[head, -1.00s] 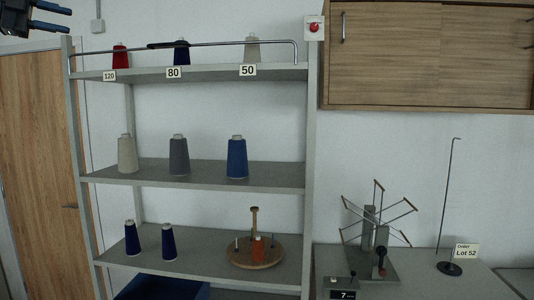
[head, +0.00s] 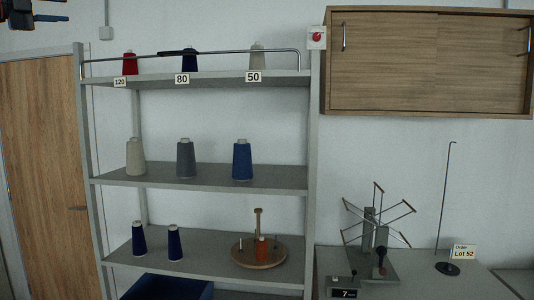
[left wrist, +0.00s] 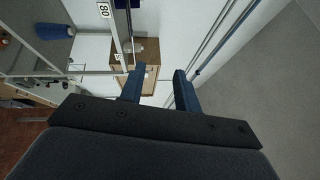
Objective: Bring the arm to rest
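My left gripper (head: 62,19) shows only at the top left corner of the head view, well left of the shelf and holding nothing that I can see there. In the left wrist view its two blue fingers (left wrist: 158,88) stand apart with nothing between them. The gripper is open and empty. My right gripper is in neither view.
A grey shelf unit (head: 200,177) carries several thread cones, with a rail along its top. A wooden spool stand (head: 258,255) is on its lower shelf. A wooden cabinet (head: 430,60) hangs at right above a skein winder (head: 370,240) and a hooked rod stand (head: 447,268).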

